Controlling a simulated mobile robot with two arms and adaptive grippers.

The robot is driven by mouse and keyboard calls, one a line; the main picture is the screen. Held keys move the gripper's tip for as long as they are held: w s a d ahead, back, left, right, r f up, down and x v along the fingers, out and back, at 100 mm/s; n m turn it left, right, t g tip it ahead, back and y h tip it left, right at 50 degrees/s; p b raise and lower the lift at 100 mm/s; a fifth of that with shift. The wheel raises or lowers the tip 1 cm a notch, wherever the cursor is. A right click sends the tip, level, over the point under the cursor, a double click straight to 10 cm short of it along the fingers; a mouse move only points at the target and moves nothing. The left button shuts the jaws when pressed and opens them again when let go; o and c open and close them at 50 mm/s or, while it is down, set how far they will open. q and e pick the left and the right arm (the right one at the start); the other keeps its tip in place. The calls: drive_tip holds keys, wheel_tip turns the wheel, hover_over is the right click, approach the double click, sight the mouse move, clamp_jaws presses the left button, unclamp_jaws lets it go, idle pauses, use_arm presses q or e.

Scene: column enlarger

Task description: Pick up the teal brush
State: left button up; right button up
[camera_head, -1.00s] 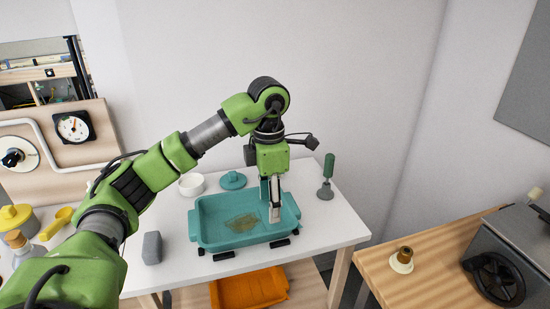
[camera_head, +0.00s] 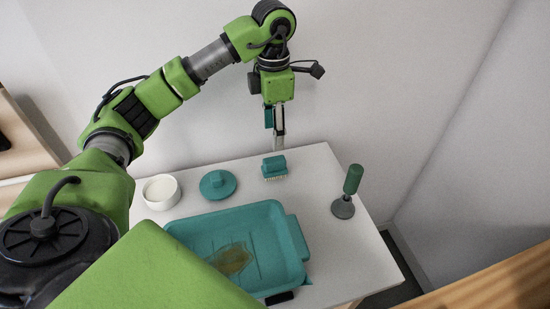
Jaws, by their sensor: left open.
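The teal brush (camera_head: 274,167) stands on the white table behind the teal tray, with pale bristles along its lower edge. My left gripper (camera_head: 275,138) is open and points down just above the brush in the picture, with nothing between its fingers. A small gap shows between the fingertips and the brush. I cannot tell how far the fingers are in front of or behind it. My right gripper is not in view.
The teal tray (camera_head: 294,240) with a brownish patch inside sits in front. A teal lid (camera_head: 218,185) and a white bowl (camera_head: 161,192) stand left of the brush. A green-handled tool (camera_head: 349,192) stands upright at right. A wall rises behind the table.

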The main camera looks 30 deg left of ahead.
use_arm(q)
drive_tip(key=p, duration=0.1)
hover_over(274, 160)
drive_tip(key=f, duration=0.6)
drive_tip(key=shift+s+d, duration=0.15)
drive_tip(key=shift+s, duration=0.2)
drive_tip(key=shift+w+f+p, duration=0.15)
drive_tip(key=shift+f+p, duration=0.15)
drive_tip(key=shift+f, duration=0.2)
drive_tip(key=f, duration=0.1)
drive_tip(key=f+p, duration=0.1)
drive_tip(key=f, duration=0.1)
drive_tip(key=f+p, duration=0.1)
drive_tip(key=shift+w+f, duration=0.15)
drive_tip(key=shift+w, duration=0.15)
drive_tip(key=shift+a+f, duration=0.2)
drive_tip(key=shift+f, duration=0.15)
clamp_jaws()
drive_tip(key=shift+r, duration=0.1)
